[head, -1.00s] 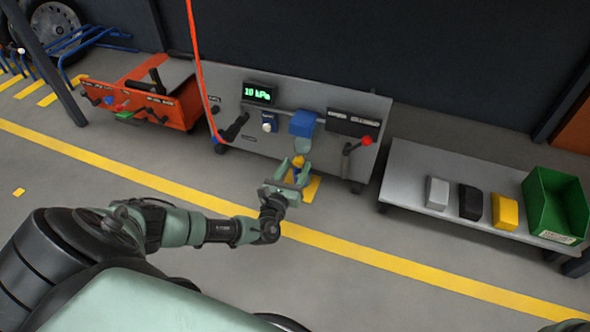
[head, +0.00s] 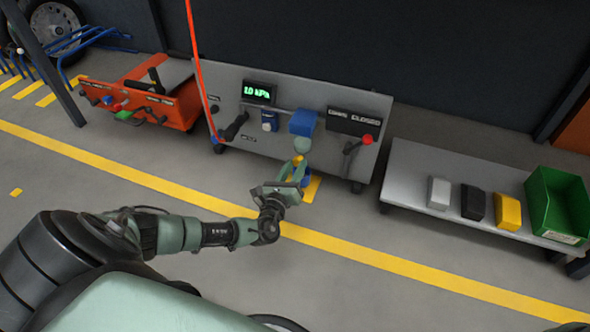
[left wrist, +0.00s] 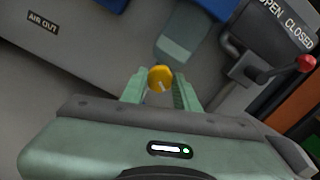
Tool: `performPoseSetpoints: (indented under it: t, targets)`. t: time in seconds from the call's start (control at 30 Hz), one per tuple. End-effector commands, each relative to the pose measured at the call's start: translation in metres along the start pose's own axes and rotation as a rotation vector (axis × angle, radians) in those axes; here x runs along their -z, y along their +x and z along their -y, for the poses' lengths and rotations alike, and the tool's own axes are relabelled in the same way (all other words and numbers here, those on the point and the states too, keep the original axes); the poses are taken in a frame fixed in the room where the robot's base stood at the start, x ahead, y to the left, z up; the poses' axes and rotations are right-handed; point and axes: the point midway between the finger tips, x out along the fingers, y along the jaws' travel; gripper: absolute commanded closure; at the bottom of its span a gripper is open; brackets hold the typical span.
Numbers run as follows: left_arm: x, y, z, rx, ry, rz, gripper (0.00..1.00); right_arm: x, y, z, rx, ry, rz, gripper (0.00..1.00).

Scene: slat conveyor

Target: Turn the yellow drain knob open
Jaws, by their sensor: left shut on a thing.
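The yellow drain knob (head: 298,159) sits under the pale bowl (head: 302,145) of a blue-topped unit (head: 303,121) on the grey panel. In the left wrist view the knob (left wrist: 160,77) is between the two green fingers, and a pale line on its face points downward. My left gripper (head: 290,173) is shut on the knob; in the left wrist view the gripper (left wrist: 160,92) reaches toward the bowl (left wrist: 178,50). My right gripper is out of view.
The panel (head: 350,95) has a display (head: 259,92) reading about 10 kPa and a red-tipped lever (head: 367,140) at right. A bench (head: 410,163) with small blocks and a green bin (head: 557,205) is at right.

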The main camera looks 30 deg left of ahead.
Motion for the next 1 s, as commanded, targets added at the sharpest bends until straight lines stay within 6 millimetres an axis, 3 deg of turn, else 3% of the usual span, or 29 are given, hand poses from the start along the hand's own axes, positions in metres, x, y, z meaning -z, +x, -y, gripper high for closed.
performPoseSetpoints:
  t: [0.5, 1.0]
  targets:
    - [0.004, -0.001, -0.003, -0.002, -0.439, -0.001, 1.0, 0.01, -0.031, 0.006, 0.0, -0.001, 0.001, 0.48]
    - [0.002, -0.001, -0.002, -0.002, -0.618, -0.001, 1.0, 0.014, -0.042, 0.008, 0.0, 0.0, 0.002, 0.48]
